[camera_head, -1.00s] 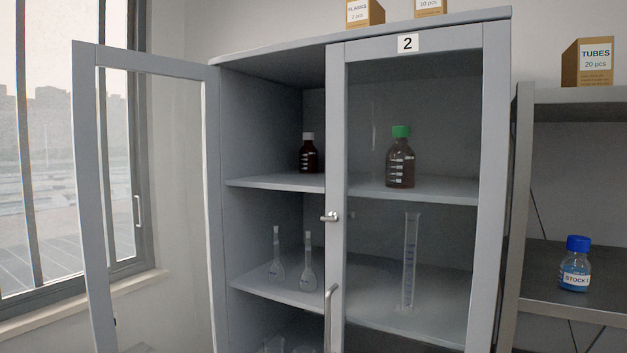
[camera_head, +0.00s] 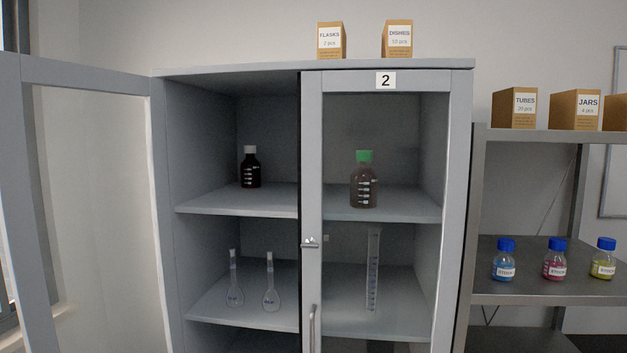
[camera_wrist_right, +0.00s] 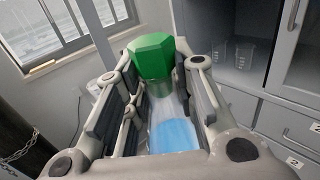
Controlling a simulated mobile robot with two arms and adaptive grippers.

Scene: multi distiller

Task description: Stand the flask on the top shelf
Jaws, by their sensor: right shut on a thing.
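My right gripper (camera_wrist_right: 160,92) is shut on a flask in the right wrist view. The flask has a green faceted stopper (camera_wrist_right: 152,55) and a clear neck, with blue liquid (camera_wrist_right: 174,135) in its body. The fingers sit on either side of it, and its lower part is hidden by the gripper. In the head view, the upper inside shelf (camera_head: 225,201) of the grey cabinet (camera_head: 160,200) holds a dark bottle with a white cap (camera_head: 250,170) on the left. A green-capped dark bottle (camera_head: 364,185) stands behind the right glass door. Neither gripper shows in the head view.
The cabinet's left glass door (camera_head: 95,200) stands open; its right door (camera_head: 312,180) is shut. Two clear flasks (camera_head: 270,285) and a cylinder (camera_head: 373,270) stand on the lower shelf. The upper shelf has bare room around the white-capped bottle. A rack (camera_head: 530,290) stands right.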

